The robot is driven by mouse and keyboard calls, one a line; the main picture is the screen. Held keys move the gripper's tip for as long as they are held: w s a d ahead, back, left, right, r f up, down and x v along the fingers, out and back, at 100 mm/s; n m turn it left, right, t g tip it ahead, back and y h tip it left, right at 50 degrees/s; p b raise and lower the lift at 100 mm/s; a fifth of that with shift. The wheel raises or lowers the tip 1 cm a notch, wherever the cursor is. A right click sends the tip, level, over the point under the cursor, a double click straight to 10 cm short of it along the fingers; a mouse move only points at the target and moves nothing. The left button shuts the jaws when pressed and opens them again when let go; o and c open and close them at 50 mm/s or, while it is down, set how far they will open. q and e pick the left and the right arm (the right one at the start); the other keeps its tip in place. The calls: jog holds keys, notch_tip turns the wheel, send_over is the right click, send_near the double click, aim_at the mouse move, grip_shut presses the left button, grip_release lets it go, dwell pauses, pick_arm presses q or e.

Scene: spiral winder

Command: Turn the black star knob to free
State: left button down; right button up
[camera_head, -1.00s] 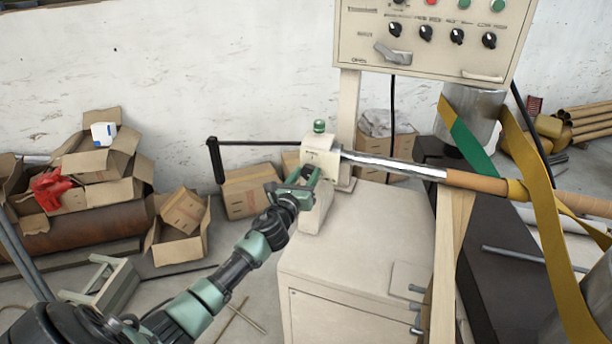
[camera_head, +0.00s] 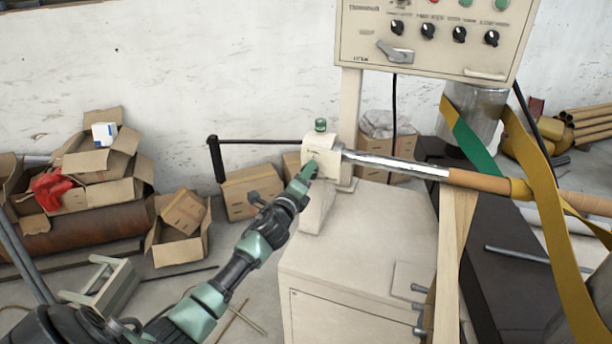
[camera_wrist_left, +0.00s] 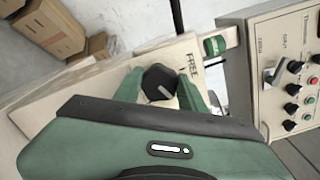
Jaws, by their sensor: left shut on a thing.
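The black star knob (camera_wrist_left: 159,80) sits on the cream bearing housing, with the word FREE printed beside it in the left wrist view. A pale pointer line on the knob slants and does not point straight at that word. My left gripper (camera_wrist_left: 160,90) is shut on the knob, one green finger on each side. In the head view my left gripper (camera_head: 309,171) reaches the front of the housing (camera_head: 320,150) from the lower left and hides the knob. My right gripper is not in view.
A crank handle (camera_head: 215,158) sticks out left of the housing; a steel shaft (camera_head: 390,163) runs right from it. A control panel (camera_head: 435,35) stands above. The cream cabinet (camera_head: 350,260) is below. Cardboard boxes (camera_head: 95,160) lie at the left by the wall.

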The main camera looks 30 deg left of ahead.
pick_arm(q)
jog(key=n, duration=1.2)
jog(key=shift+f+n, duration=0.3)
jog(key=shift+f, duration=0.1)
dwell(0.3)
jog(key=c, duration=0.8)
grip_release()
jog(key=shift+c, duration=0.2)
jog(key=b+v, duration=0.1)
jog(key=v, duration=0.7)
jog(key=shift+b, duration=0.3)
